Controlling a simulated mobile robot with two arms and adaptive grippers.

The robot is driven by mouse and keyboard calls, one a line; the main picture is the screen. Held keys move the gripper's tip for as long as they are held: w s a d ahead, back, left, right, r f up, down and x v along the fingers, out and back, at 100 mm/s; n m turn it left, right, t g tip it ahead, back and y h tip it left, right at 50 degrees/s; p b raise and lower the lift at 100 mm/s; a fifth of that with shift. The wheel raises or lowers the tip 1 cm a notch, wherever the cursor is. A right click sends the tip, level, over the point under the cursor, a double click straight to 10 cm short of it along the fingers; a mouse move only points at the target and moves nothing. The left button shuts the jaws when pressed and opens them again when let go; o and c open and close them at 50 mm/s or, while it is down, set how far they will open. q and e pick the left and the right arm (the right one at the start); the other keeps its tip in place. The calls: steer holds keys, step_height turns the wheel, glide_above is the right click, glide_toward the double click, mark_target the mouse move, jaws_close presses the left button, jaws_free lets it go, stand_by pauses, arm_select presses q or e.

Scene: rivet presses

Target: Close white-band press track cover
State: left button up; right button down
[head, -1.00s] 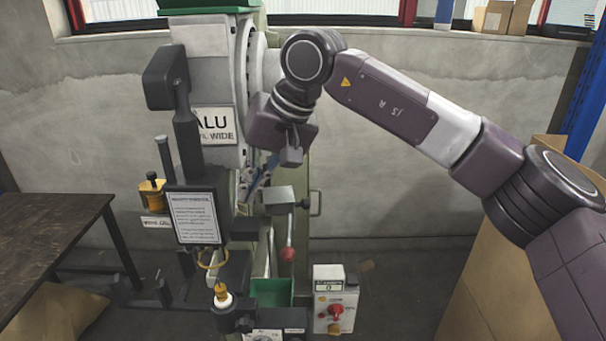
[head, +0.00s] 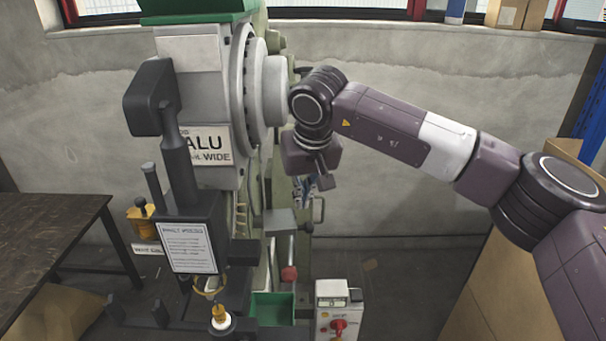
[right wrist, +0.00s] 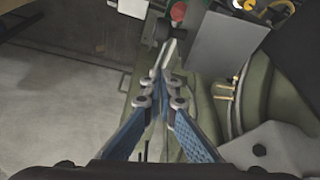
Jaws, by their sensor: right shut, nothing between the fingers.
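The press (head: 190,95) stands left of centre in the head view, with a large grey round housing and a sign reading ALU and WIDE. A grey plate (head: 281,222), possibly the track cover, is at its right side; whether it is open or closed I cannot tell. A grey plate also shows in the right wrist view (right wrist: 212,45). My right gripper (head: 304,192) is right of the press, above that plate. In the right wrist view its blue fingers (right wrist: 161,78) are shut with nothing between them. My left gripper is not in view.
A lever with a red knob (head: 289,273) hangs below the plate, near a green bin (head: 272,309) and a white control box (head: 338,310). A dark table (head: 50,235) is at left, cardboard (head: 497,300) at right.

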steer(key=s, duration=0.2)
steer(key=s+f+p, duration=0.1)
steer(key=shift+d, duration=0.4)
steer(key=shift+s+r, duration=0.1)
steer(key=shift+s, duration=0.05)
